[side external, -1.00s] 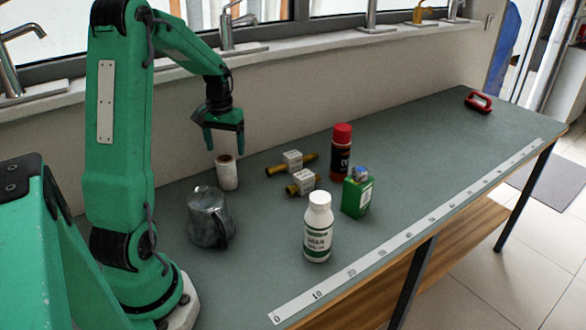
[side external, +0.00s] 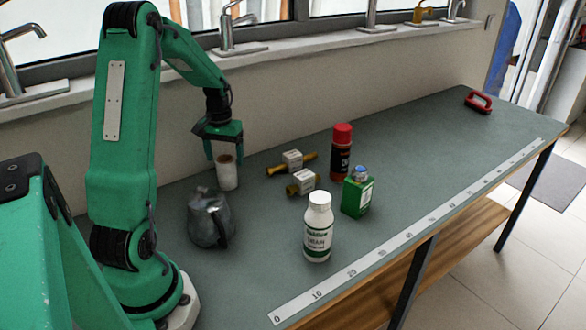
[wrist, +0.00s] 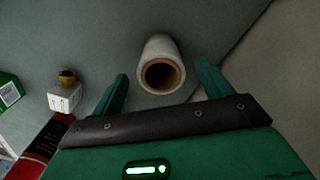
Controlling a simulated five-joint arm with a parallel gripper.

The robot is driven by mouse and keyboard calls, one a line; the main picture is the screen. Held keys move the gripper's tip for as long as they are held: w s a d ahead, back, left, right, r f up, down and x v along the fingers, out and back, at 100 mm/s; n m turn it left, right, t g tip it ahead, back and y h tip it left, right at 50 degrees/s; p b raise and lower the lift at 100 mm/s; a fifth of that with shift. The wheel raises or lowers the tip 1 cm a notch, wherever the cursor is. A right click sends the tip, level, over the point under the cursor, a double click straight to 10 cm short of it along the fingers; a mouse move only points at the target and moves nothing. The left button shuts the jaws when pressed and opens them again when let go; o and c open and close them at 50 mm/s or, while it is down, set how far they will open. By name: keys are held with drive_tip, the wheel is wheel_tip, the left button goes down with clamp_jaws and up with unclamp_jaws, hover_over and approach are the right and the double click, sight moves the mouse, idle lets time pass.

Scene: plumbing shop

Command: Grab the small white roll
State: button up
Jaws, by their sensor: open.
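The small white roll (side external: 227,175) stands upright on the grey-green bench near the back wall. In the wrist view the roll (wrist: 161,66) shows its open brown core, and it lies ahead of and between the two green fingers. My gripper (side external: 225,155) is open and points down just above the roll, with its fingertips at about the height of the roll's top. In the wrist view my gripper (wrist: 162,85) has the fingers apart on either side of the roll's near end. I cannot tell whether either finger touches it.
To the right are two brass fittings with white labels (side external: 292,160), a red-capped can (side external: 341,152), a green box (side external: 357,192) and a white bottle (side external: 318,228). A ruler strip (side external: 405,238) runs along the front edge. The far right bench is mostly clear.

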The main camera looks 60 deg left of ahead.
sight(226, 167)
drive_tip(key=shift+a+f, duration=0.1)
drive_tip(key=shift+f, duration=2.25)
drive_tip(key=shift+c, duration=0.5)
drive_tip(key=c, duration=1)
